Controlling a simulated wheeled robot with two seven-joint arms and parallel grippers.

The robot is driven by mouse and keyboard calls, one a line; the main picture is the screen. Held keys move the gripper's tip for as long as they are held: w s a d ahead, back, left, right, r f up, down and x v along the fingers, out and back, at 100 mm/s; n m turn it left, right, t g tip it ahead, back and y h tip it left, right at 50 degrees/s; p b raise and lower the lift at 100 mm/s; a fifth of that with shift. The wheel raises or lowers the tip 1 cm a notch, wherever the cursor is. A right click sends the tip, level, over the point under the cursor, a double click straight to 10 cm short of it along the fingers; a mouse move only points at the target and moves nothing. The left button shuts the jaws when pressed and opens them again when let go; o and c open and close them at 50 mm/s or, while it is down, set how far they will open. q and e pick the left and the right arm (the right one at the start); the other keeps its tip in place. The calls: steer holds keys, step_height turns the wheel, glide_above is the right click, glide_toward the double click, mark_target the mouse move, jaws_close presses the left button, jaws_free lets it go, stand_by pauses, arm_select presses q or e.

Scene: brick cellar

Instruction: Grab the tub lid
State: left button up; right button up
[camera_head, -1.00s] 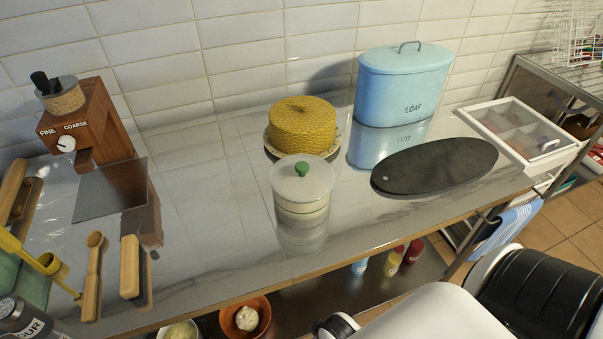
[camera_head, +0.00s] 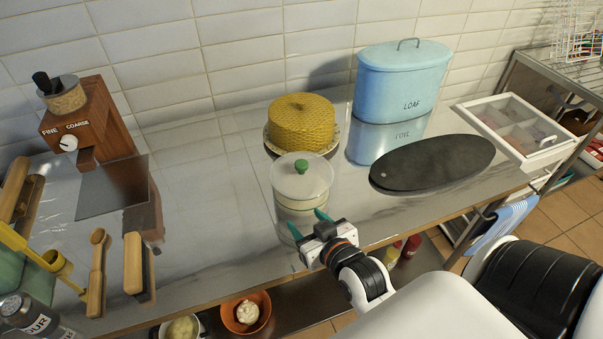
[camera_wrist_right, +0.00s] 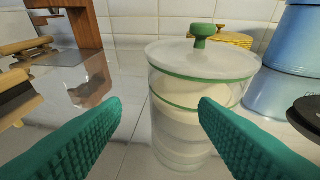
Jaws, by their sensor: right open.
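The tub lid (camera_head: 302,177) is a pale, translucent disc with a green knob (camera_head: 302,166). It sits on a clear round tub (camera_head: 301,200) near the middle of the counter. In the right wrist view the lid (camera_wrist_right: 204,57) shows a green rim and lies above and beyond my fingers. My right gripper (camera_head: 308,223) is open and empty, in front of the tub at the counter's front side. Its green fingers (camera_wrist_right: 160,112) point toward the tub, with the right finger overlapping the tub's lower part in that view. My left gripper is not in view.
A yellow woven dome (camera_head: 302,122) stands behind the tub, and a blue loaf bin (camera_head: 402,80) behind right. A dark oval board (camera_head: 433,162) lies to the right. A grinder (camera_head: 92,130) and wooden-handled tools (camera_head: 97,270) are at left. The counter left of the tub is largely clear.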

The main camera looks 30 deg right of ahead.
mark_target(304, 168)
steer(key=w+d+r+t+h, duration=0.1)
steer(key=w+d, duration=0.1)
steer(key=w+d+r+m+t+h+b, duration=0.1)
steer(key=w, duration=0.2)
steer(key=w+d+r+t+h+b, duration=0.1)
steer(key=w+d+r, duration=0.1)
steer(key=shift+w+d+r+m+t, duration=0.1)
steer(key=shift+w+d+m+t, duration=0.2)
steer(key=shift+m, duration=0.1)
steer(key=b+x, duration=0.2)
steer(key=x, duration=0.3)
steer(key=shift+w, duration=0.1)
